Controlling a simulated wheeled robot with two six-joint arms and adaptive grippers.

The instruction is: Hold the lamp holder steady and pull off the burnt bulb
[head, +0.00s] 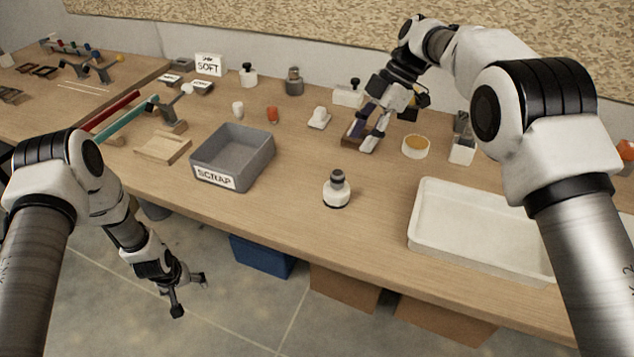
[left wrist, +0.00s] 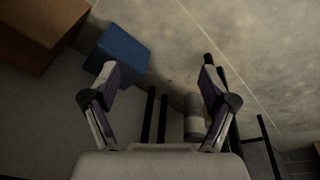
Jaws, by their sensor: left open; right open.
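What looks like the lamp holder (head: 337,197), a round white base with a dark band, stands upright on the table near the front edge. A dark grey rounded piece (head: 337,178), apparently the burnt bulb, sits on top of it. My left gripper (head: 188,296) is open and empty, hanging beyond the table's front edge over the floor.
A grey SCRAP bin (head: 234,137) stands left of the lamp holder. A white tray (head: 470,250) lies to the right. A small brown block (head: 349,143) is by my right gripper; whether they touch is unclear. A blue box (head: 262,257) stands below the table. Table around the lamp holder is clear.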

